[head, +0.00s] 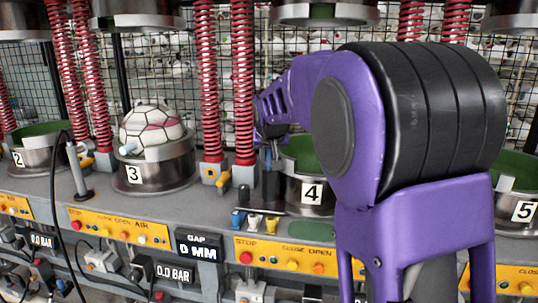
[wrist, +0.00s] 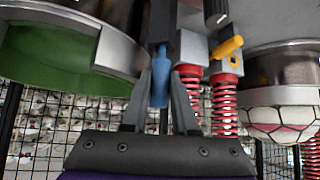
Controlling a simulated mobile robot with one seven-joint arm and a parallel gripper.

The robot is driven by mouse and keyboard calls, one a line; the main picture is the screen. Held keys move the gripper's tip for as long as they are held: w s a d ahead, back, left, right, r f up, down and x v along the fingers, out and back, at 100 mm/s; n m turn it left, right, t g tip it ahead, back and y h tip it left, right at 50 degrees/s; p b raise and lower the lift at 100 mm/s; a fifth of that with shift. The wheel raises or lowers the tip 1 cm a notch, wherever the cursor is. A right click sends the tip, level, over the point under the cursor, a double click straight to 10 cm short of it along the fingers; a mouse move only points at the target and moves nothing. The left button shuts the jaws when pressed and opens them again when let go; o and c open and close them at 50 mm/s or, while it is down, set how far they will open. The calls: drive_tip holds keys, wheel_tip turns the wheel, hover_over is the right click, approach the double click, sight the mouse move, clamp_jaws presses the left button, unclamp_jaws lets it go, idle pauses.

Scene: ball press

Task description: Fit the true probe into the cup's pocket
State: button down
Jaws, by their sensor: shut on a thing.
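My gripper (wrist: 160,100) is shut on a blue probe (wrist: 160,78), which stands between its two fingers in the wrist view. In the head view my gripper is small and partly hidden behind my purple arm, at the left side of the number 4 cup (head: 303,190). This cup has a green lining and shows in the wrist view as a metal ring (wrist: 108,35) at upper left. A pale grey block (wrist: 122,52) on its side is beside the probe; I cannot tell whether they touch. The pocket's opening is not clearly visible.
A tray in front of cup 4 holds blue (head: 238,220), white (head: 255,223) and yellow (head: 272,224) pieces. Red springs (head: 242,80) and a yellow lever (head: 224,181) stand left of the cup. Cup 3 (head: 155,173) holds a ball (head: 152,124).

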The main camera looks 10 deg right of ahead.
drive_tip(key=shift+f, duration=0.15)
drive_tip(key=shift+f, duration=0.6)
